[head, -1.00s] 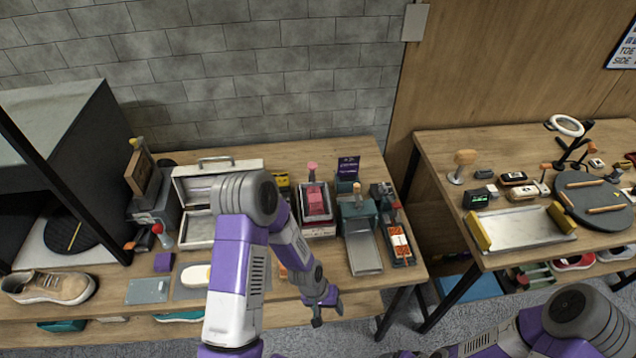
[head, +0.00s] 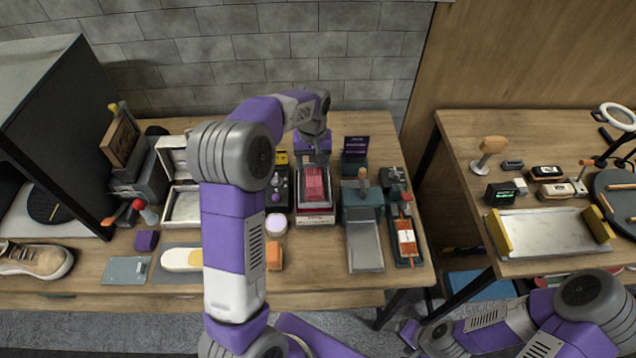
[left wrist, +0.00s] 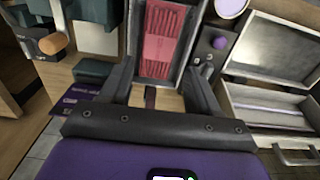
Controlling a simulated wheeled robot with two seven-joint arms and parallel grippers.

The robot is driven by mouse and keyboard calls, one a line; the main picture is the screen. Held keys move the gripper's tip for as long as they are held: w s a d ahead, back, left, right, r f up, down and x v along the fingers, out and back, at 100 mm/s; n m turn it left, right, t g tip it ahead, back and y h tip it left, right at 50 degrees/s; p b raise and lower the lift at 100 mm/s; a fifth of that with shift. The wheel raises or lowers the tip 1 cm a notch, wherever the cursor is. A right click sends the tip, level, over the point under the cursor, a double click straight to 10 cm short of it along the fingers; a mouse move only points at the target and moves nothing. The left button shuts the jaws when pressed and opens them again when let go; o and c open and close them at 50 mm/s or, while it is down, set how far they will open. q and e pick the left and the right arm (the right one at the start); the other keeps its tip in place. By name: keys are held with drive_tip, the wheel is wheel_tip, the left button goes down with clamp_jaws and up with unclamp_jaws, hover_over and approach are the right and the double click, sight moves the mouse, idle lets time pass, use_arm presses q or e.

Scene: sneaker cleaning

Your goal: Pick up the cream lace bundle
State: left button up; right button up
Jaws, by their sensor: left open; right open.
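I cannot clearly make out a cream lace bundle in either view. My left gripper (head: 318,150) is open above the back end of a box of red-pink strips (head: 315,185). A cream elongated piece (head: 181,260) lies on a grey mat left of my left arm. My right gripper (head: 409,335) is open and low, in front of the gap between the tables, away from the objects.
An open silver case (head: 184,205) stands left of the box. A pale round jar (head: 276,224), an orange block (head: 273,256), a metal tray (head: 365,246) and a red-and-orange strip rack (head: 406,238) are around it. The right table holds another tray (head: 548,232).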

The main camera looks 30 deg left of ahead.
sight(314, 181)
use_arm(q)
drive_tip(key=shift+s+f, duration=0.15)
drive_tip(key=shift+f, duration=0.35)
wheel_tip(314, 181, down, 6)
drive_tip(key=shift+d+f+b, duration=0.1)
drive_tip(key=shift+d+b, duration=0.05)
drive_tip(key=shift+b, duration=0.15)
drive_tip(key=shift+c, duration=0.3)
drive_tip(key=c, duration=0.7)
